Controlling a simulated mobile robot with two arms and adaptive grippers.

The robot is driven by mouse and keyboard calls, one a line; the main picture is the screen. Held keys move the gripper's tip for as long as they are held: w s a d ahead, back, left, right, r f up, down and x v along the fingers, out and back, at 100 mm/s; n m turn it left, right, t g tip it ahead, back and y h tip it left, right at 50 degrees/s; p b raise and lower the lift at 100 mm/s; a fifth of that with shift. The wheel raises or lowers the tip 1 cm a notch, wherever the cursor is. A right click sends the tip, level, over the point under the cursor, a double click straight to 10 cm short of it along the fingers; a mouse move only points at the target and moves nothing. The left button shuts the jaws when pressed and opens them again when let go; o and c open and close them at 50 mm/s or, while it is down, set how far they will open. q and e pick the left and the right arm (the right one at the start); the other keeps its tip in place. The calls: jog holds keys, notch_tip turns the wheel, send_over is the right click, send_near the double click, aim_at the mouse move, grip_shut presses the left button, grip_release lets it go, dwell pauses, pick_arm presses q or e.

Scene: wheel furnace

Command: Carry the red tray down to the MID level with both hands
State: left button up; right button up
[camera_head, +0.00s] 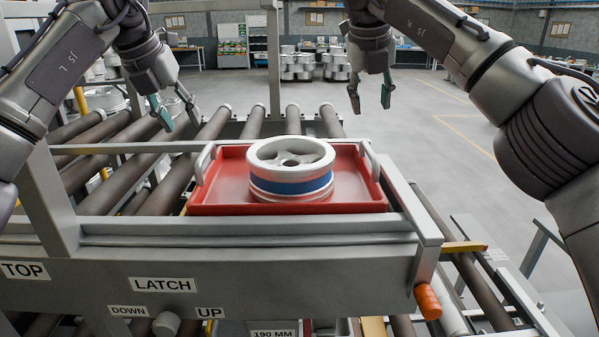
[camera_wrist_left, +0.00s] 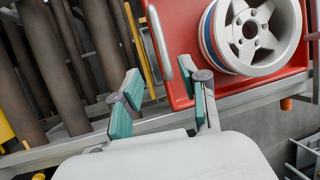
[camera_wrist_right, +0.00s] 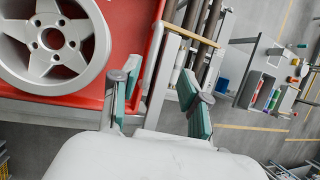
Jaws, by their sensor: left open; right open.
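The red tray (camera_head: 225,185) lies on the grey frame in the head view, with a light handle at its left (camera_head: 204,163) and right (camera_head: 371,161) ends. A grey wheel with a blue band (camera_head: 290,170) sits in it. My left gripper (camera_head: 178,117) is open and empty, above the rollers left of the tray. The tray also shows in the left wrist view (camera_wrist_left: 182,95), its left handle beside my fingers. My right gripper (camera_head: 370,104) is open and empty, above and beyond the tray's right end. The tray's edge shows in the right wrist view (camera_wrist_right: 140,20) left of my fingers.
The front beam carries labels TOP, LATCH (camera_head: 162,285), DOWN and UP, a grey knob (camera_head: 166,323) and an orange grip (camera_head: 428,301). Rollers (camera_head: 250,120) run behind the tray. Stacked wheels (camera_head: 297,64) stand far back. Open floor lies at the right.

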pick_arm(q)
jog(key=s+a, duration=0.2)
pick_arm(e)
jog(key=s+a, duration=0.2)
pick_arm(q)
send_near(206, 171)
pick_arm(e)
send_over(368, 146)
jog(key=s, duration=0.2)
notch_tip(368, 146, down, 5)
pick_arm(q)
jog(key=x, duration=0.7)
jog(key=shift+w+f, duration=0.1)
jog(key=shift+f, duration=0.05)
pick_arm(e)
jog(key=x, duration=0.3)
jog(key=a+x, duration=0.1)
jog(key=x, duration=0.2)
jog(key=shift+s+a+f, duration=0.15)
jog(key=shift+f, duration=0.15)
pick_arm(q)
jog(key=shift+w+d+f, duration=0.15)
jog(key=shift+w+f, duration=0.2)
jog(key=shift+f, duration=0.2)
pick_arm(e)
jog(key=shift+w+d+f, duration=0.25)
jog(key=shift+w+f, duration=0.1)
jog(key=shift+f, duration=0.25)
